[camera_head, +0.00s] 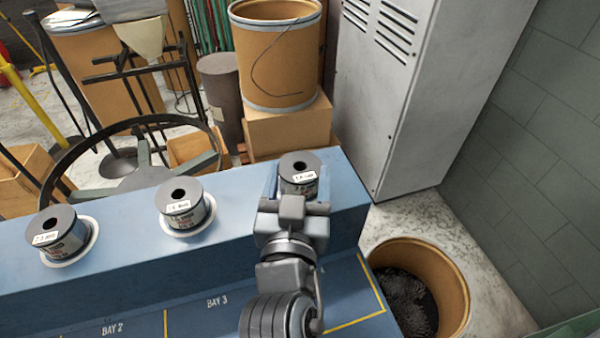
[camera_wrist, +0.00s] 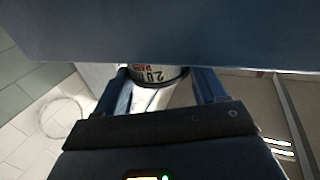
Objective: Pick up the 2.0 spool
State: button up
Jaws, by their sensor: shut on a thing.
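The 2.0 spool (camera_head: 299,161) has dark flanges and a pale label. It is upright at the right end of the blue bench's raised ledge (camera_head: 110,205).
A middle spool (camera_head: 178,201) and a left spool (camera_head: 56,231) stand on pale round seats on the ledge. A grey cabinet (camera_head: 405,90) and a cardboard drum (camera_head: 275,60) are behind. An open bin (camera_head: 455,275) stands right of the bench.

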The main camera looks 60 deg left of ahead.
jog(key=c, duration=0.4)
jog(key=shift+c, duration=0.3)
jog(key=shift+r, duration=0.2)
